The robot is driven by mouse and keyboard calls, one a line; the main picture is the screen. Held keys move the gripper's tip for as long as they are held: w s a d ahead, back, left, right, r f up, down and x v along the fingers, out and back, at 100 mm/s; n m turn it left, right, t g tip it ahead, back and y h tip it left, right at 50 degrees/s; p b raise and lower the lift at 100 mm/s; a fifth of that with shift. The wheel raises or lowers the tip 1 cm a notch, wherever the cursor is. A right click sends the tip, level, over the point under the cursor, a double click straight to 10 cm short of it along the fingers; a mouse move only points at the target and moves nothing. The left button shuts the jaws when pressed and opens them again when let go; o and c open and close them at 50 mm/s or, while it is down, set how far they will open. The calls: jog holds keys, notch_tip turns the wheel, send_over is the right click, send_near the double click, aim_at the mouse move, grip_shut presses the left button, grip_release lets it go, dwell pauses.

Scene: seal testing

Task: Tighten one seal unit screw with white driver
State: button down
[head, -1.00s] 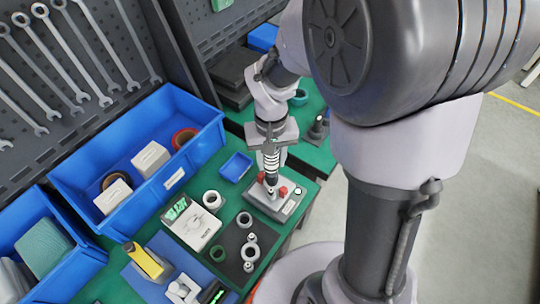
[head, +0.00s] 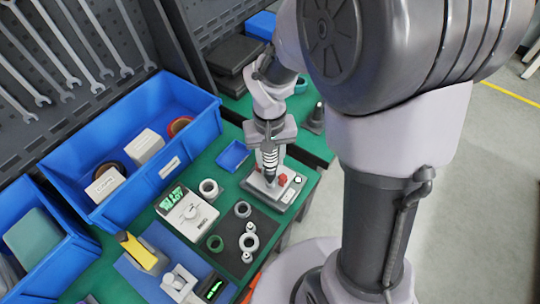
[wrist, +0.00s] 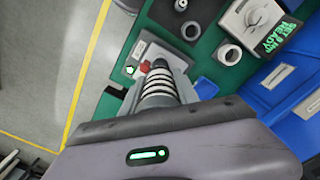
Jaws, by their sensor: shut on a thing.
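My gripper (head: 270,140) is above the seal unit and is shut on the white driver. The driver (head: 269,158) has a ridged white-and-dark body and points down. It also shows in the wrist view (wrist: 158,86). The seal unit (head: 289,196) is a small grey block with red parts near the green table's edge. The driver's lower end is over the seal unit. Whether its tip touches a screw is hidden. In the wrist view the driver covers part of the seal unit (wrist: 152,52).
Left of the seal unit is a dark mat (head: 229,228) with several rings. Beyond it stand a white meter (head: 187,213) with a green display and a small blue tray (head: 233,155). Large blue bins (head: 180,95) line the back left. Open floor lies to the right.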

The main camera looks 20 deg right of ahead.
jog(key=shift+f+b, duration=1.3)
jog(key=shift+f, duration=0.25)
dwell(3.5)
jog(key=shift+r, duration=0.1)
dwell(0.4)
notch_tip(320, 180, up, 5)
jog(key=p, duration=0.4)
jog(key=shift+f, duration=0.2)
